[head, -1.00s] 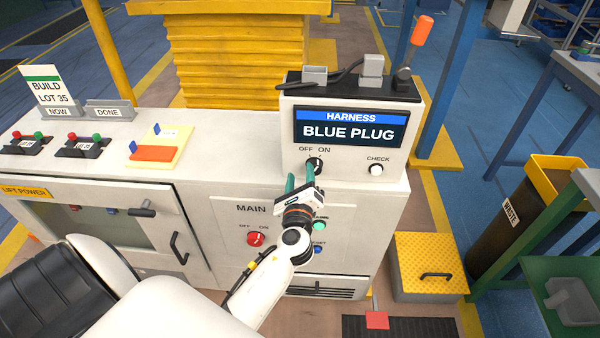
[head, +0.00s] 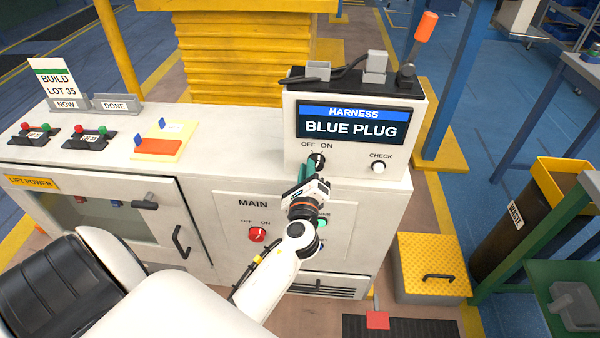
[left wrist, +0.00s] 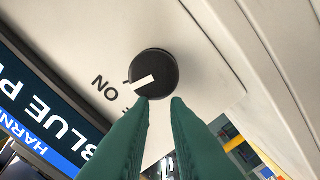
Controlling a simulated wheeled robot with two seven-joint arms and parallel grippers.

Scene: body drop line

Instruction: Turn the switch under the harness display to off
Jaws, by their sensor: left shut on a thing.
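The harness display (head: 350,124) reads BLUE PLUG. The black round switch (head: 317,160) sits under it, below the OFF and ON labels. In the left wrist view the switch knob (left wrist: 153,74) has a white pointer, which points close to the ON mark; the OFF label is mostly hidden behind a finger. My left gripper (head: 309,170) reaches the switch from below. Its two green fingers (left wrist: 161,101) are shut on the knob, with their tips at its near edge. The fingers cover the lower part of the switch in the head view. My right gripper is not in view.
A white CHECK button (head: 378,168) is right of the switch. The MAIN panel below has a red knob (head: 257,234) and a green button (head: 321,222), close to my left arm. A yellow step box (head: 433,262) and a waste bin (head: 500,236) stand to the right.

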